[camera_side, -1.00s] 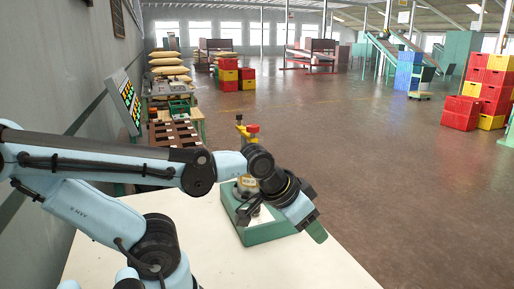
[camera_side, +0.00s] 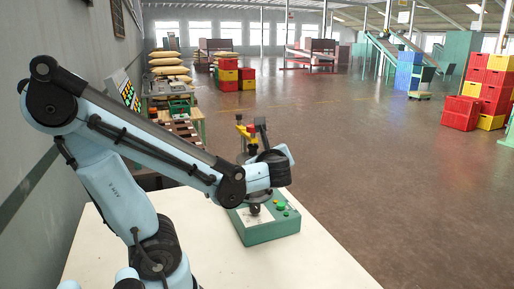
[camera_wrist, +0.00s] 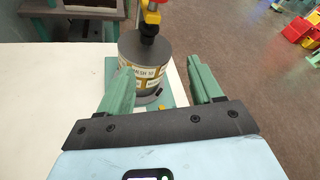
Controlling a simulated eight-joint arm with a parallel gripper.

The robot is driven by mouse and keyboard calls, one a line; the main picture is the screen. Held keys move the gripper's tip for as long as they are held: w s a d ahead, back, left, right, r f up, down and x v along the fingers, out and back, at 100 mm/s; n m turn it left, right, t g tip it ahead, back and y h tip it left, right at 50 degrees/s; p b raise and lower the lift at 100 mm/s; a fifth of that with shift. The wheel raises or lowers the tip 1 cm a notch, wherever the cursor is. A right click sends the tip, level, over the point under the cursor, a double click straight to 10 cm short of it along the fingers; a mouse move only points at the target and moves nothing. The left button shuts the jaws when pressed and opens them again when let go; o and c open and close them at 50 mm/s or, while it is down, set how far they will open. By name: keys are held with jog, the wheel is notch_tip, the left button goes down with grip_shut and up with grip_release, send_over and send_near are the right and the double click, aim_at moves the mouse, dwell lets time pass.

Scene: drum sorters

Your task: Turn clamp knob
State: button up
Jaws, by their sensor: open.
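A clamp with yellow and red parts (camera_side: 252,129) stands up behind my wrist in the side view. In the wrist view its yellow part (camera_wrist: 151,16) and a black piece sit on top of a grey drum (camera_wrist: 140,50) with a yellow-and-white label. The drum stands on a green base (camera_side: 262,232) with green buttons, partly hidden by my arm. My gripper (camera_wrist: 160,68) is open, its two green fingers apart, with the drum seen beyond and between them. The fingers hold nothing. I cannot tell whether they touch the drum.
The white table (camera_side: 190,215) is bare around the green base. A bench with trays (camera_side: 180,110) and a panel of coloured buttons (camera_side: 130,95) stands behind at the left. Red and yellow crates (camera_side: 490,95) are far right on the brown floor.

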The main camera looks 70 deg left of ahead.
aim_at(252, 125)
jog(key=a+r+m+y, duration=0.1)
jog(key=a, duration=0.3)
jog(key=w+a+r+m+y, duration=0.1)
jog(key=a+r, duration=0.1)
jog(key=a, duration=0.3)
jog(key=a+r+m+y, duration=0.1)
jog(key=a, duration=0.3)
jog(key=shift+w+a+r+m+y, duration=0.25)
jog(key=shift+w+a+m+y, duration=0.05)
jog(key=shift+w+m, duration=0.1)
jog(key=c, duration=1)
jog(key=shift+o, duration=0.2)
jog(key=shift+m+t, duration=0.4)
jog(key=m+t+h, duration=0.2)
jog(key=t, duration=0.1)
jog(key=m+t+h, duration=0.2)
jog(key=m+t, duration=0.1)
jog(key=t, duration=0.1)
jog(key=shift+w+d, duration=0.1)
jog(key=shift+w, duration=0.05)
jog(key=shift+w+d+m+t+h, duration=0.15)
jog(key=shift+m+t+h, duration=1.05)
jog(key=shift+h, duration=0.35)
jog(key=shift+w+d+m+t+h, duration=0.15)
jog(key=shift+m+t+h, duration=0.85)
jog(key=shift+m+h, duration=0.45)
jog(key=shift+h, duration=0.4)
